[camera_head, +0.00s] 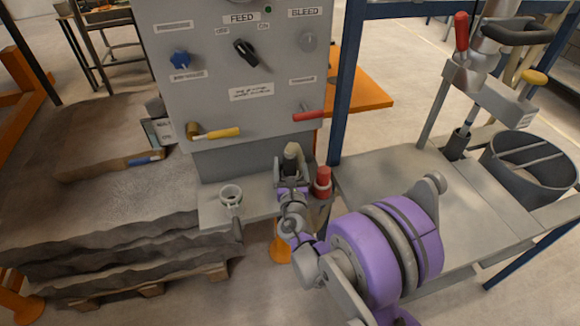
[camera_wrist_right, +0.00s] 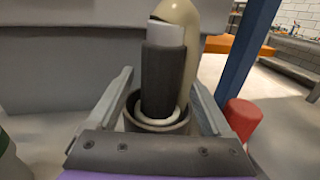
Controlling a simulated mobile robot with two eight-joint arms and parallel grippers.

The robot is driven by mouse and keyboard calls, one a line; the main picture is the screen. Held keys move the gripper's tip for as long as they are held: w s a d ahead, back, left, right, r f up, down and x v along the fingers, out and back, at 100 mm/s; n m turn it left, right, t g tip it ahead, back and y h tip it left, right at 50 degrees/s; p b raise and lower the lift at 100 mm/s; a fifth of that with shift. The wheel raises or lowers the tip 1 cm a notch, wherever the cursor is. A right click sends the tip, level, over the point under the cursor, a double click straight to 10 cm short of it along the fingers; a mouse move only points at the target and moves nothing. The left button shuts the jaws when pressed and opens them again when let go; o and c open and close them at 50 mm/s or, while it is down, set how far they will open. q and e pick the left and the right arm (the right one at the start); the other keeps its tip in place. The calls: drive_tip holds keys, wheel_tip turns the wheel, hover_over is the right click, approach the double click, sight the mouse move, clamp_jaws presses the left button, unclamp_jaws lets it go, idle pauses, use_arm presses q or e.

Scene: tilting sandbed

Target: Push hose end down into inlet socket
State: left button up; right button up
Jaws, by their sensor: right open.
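The hose end is a dark sleeve (camera_wrist_right: 162,82) with a pale grey band, under a beige hose (camera_wrist_right: 186,20) that bends over its top. It stands nearly upright with its lower part inside the round grey inlet socket (camera_wrist_right: 158,127). A pale ring shows around its base; how deep it sits is hidden. My right gripper (camera_wrist_right: 160,73) is open, its fingers on either side of the hose end, apart from it. In the head view, my right gripper (camera_head: 292,183) is at the shelf below the panel, just in front of the beige hose (camera_head: 293,151). My left gripper is out of view.
A red cylinder (camera_head: 323,181) stands close to the right of the gripper. A grey ring-topped fitting (camera_head: 231,194) is on the shelf to the left. The control panel (camera_head: 215,105) rises behind, with a red-handled lever (camera_head: 308,116) above. A blue post (camera_head: 345,85) stands at the right.

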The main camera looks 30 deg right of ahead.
drive_tip(key=shift+x, duration=1.2)
drive_tip(key=shift+s, duration=0.1)
clamp_jaws()
